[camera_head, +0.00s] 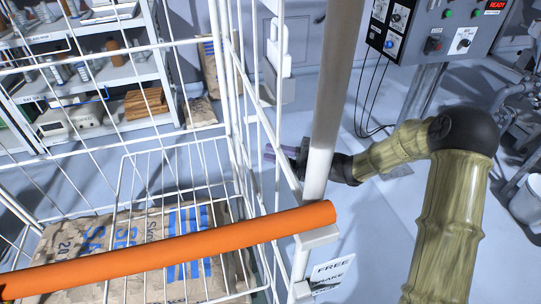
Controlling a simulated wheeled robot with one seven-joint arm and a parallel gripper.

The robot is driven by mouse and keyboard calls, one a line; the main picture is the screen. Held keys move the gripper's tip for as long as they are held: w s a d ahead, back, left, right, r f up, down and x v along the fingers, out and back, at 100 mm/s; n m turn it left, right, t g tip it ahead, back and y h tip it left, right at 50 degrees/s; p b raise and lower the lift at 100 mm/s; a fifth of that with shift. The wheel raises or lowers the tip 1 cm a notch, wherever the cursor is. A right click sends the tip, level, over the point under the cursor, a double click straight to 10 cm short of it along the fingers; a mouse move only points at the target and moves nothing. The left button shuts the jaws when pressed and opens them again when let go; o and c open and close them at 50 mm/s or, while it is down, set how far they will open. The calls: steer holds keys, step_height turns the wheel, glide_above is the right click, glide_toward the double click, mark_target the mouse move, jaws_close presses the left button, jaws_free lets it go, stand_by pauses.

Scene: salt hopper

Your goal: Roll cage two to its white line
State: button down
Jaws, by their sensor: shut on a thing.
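A white wire roll cage (225,95) fills the left and middle of the view, with an orange handle bar (170,252) across its near side. I cannot read a number on it. Printed salt sacks (85,236) lie inside it, low down. My gripper (270,153) is at the cage's right side, behind the thick grey post (335,80). Its purple fingers reach the side wires and are shut on the cage's side frame. The exact grip is partly hidden by the post and wires. No white line on the floor shows.
A label reading FREE (333,268) sits low beside the handle's end. A control panel (440,25) on a stand is at the upper right, with cables hanging down. A shelf rack (90,75) stands behind the cage. A white bucket (527,200) and pipes are at the right edge.

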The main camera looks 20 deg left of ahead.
steer(key=c, duration=1.7)
jaws_free()
steer(key=o, duration=0.4)
steer(key=shift+s+a, duration=0.15)
steer(key=shift+a, duration=0.05)
steer(key=v, duration=1.7)
steer(key=shift+d+f, duration=0.2)
